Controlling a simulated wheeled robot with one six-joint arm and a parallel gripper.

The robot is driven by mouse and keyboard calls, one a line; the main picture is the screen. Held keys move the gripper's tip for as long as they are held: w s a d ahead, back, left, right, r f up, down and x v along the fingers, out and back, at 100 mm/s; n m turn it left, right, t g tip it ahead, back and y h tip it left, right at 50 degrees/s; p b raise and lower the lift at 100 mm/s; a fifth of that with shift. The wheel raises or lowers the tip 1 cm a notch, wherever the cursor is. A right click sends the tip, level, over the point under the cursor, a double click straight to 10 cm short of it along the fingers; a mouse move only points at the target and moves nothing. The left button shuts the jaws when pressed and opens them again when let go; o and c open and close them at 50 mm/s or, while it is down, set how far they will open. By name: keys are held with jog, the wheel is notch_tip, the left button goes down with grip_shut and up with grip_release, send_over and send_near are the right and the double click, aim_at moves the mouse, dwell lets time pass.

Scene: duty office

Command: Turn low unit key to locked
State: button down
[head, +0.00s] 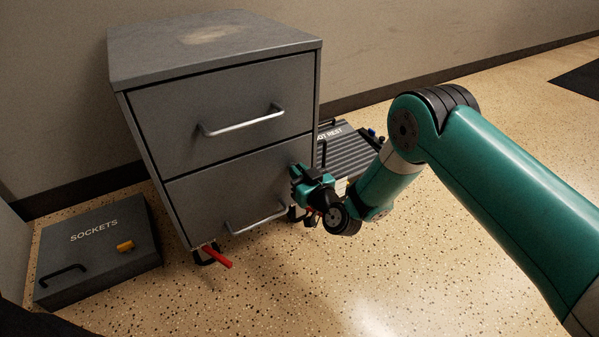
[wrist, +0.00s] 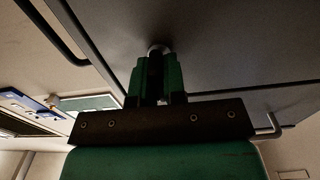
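The low unit (head: 220,110) is a grey two-drawer cabinet with silver bar handles. My gripper (head: 298,174) is at the right side of its lower drawer front, near the top edge of that drawer. In the wrist view, the green fingers of my gripper (wrist: 157,75) are close together, with a narrow dark piece between them. They reach up to a round silver lock (wrist: 157,48) on the grey front (wrist: 220,40). The dark piece appears to be the key (wrist: 155,72), mostly hidden by the fingers. Its turn angle cannot be told. In the head view my gripper hides the lock.
A dark case marked SOCKETS (head: 98,250) lies on the floor at left, with a yellow piece (head: 125,246) on it. A red bar (head: 217,257) sticks out under the cabinet. A ribbed foot rest (head: 350,152) is behind my gripper. The front floor is clear.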

jog(key=shift+d, duration=0.1)
jog(key=shift+w, duration=0.1)
jog(key=m+p, duration=0.1)
jog(key=m, duration=0.2)
jog(key=shift+r+p, duration=0.1)
jog(key=shift+p, duration=0.2)
jog(key=shift+w+d+f+m+p, duration=0.15)
jog(key=shift+m+p, duration=1)
jog(key=shift+m, duration=2.55)
jog(key=shift+d+f+m+p, duration=0.1)
jog(key=shift+m+p, duration=1)
jog(key=shift+m, duration=2.6)
jog(key=c, duration=1.2)
grip_release()
jog(key=shift+a, duration=0.1)
